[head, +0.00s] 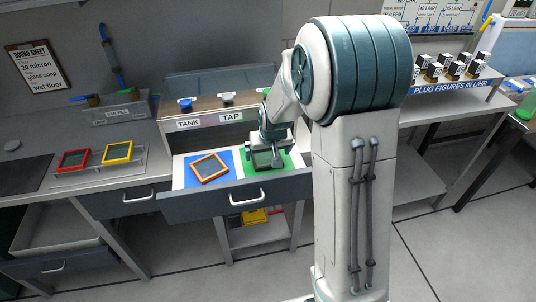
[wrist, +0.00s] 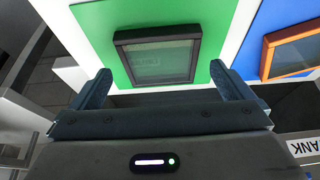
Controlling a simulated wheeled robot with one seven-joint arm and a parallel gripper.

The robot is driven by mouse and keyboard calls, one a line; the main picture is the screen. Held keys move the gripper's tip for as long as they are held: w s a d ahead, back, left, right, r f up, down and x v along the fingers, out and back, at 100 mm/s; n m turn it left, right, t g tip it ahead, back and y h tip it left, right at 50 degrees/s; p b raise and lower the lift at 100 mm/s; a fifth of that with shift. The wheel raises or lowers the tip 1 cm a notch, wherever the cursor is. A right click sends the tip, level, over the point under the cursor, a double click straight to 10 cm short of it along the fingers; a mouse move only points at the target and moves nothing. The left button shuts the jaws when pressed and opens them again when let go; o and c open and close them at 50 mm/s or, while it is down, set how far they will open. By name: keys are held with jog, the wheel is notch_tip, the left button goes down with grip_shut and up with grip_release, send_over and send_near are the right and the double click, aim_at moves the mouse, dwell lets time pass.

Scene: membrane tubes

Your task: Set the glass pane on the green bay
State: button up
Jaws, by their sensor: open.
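A dark-framed glass pane (wrist: 158,58) lies on the green bay (wrist: 100,40) in the wrist view, with green showing around it. In the head view the green bay (head: 289,161) is in the right part of the open drawer, and my arm partly hides the pane there. My gripper (wrist: 160,69) is open, its two fingers apart on either side of the pane's near edge and not closed on it. In the head view my gripper (head: 268,158) is over the green bay. I cannot tell whether the pane is fully flat.
An orange-framed pane (head: 210,168) lies on the blue bay (head: 190,181) beside the green one. A red frame (head: 74,159) and a yellow frame (head: 117,152) sit in a rack on the left counter. The TANK/TAP housing (head: 212,120) stands behind the open drawer (head: 240,194).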

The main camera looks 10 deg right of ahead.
jog(key=v, duration=1)
jog(key=s+r+g, duration=0.1)
jog(key=s+r, duration=0.1)
jog(key=s, duration=2)
jog(key=shift+s+r, duration=0.2)
jog(key=shift+s, duration=0.15)
